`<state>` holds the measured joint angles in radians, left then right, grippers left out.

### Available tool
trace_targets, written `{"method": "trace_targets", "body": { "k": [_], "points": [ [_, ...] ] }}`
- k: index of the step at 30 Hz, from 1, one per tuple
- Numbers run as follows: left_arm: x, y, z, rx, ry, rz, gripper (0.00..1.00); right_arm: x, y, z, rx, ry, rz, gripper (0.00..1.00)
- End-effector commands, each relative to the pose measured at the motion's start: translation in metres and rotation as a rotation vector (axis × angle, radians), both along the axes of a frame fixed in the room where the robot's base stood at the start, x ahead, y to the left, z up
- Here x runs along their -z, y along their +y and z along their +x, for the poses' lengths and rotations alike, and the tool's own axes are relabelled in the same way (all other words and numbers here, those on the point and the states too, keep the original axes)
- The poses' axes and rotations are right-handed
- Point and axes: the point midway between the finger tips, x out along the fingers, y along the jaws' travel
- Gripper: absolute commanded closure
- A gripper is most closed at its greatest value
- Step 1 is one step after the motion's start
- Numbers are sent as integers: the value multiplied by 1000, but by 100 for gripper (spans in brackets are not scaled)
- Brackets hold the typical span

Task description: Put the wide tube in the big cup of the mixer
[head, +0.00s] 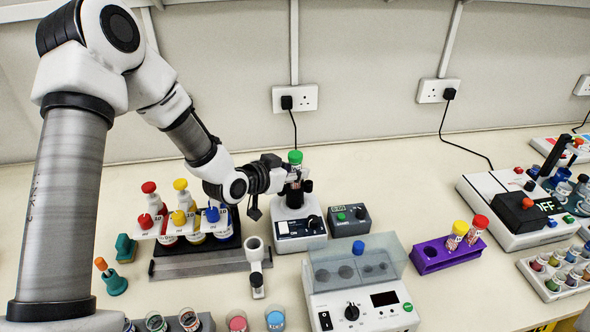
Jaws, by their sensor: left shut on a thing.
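A green-capped tube (295,157), which looks like the wide tube, stands upright at the mixer (299,228). My left gripper (291,183) reaches in from the left and is shut on it below the cap. The mixer is a small white and grey unit with a dark front panel and a black knob. The tube is right above or in the mixer's top. The gripper hides the tube's lower end and most of the big cup, so I cannot tell whether the tube is inside it. A small black cup shows just right of the gripper. My right gripper is out of view.
A grey control box (348,220) stands right of the mixer, and a lidded white machine (360,290) in front. A bottle rack (200,245) lies left, below my arm. A purple rack (430,257) holds red- and yellow-capped tubes. The bench behind the purple rack is clear.

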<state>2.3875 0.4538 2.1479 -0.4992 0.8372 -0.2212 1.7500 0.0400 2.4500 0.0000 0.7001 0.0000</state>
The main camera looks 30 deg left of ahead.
Motion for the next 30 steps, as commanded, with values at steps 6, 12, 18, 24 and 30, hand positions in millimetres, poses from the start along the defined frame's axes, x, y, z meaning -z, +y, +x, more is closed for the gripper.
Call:
{"method": "trace_targets", "body": {
  "k": [6, 12, 18, 24, 30],
  "points": [
    [0, 0, 0, 0, 0, 0, 100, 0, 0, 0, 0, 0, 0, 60],
    [7, 0, 0, 0, 0, 0, 100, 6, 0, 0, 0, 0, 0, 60],
    [13, 0, 0, 0, 0, 0, 100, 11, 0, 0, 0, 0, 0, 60],
    [16, 0, 0, 0, 0, 0, 100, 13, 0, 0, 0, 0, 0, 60],
    [15, 0, 0, 0, 0, 0, 70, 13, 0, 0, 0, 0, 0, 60]
  ]
}}
